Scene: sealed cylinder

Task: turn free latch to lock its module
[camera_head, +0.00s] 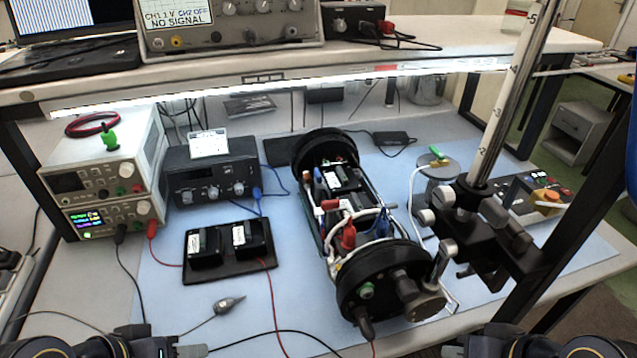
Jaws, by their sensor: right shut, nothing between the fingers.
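An open cylinder frame lies on the blue mat (185,300), with a black round end cap (380,290) at the front and another (325,148) at the back. Dark modules (343,178) sit inside the frame. Small red parts, one at the front (348,238) and one behind it (330,204), and a blue part (383,223) show among white cables. I cannot tell which is the free latch or how it is turned. My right gripper (497,342) is shut and empty at the bottom right edge, apart from the cylinder. My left gripper (143,342) is at the bottom left edge, cut off, its fingers unclear.
A black tray with two dark blocks (228,268) lies left of the cylinder. Stacked power supplies (100,180) stand at the left. A metal pole with a black clamp (475,222) rises right of the cylinder. A shelf (420,50) crosses above. Cables cross the front mat.

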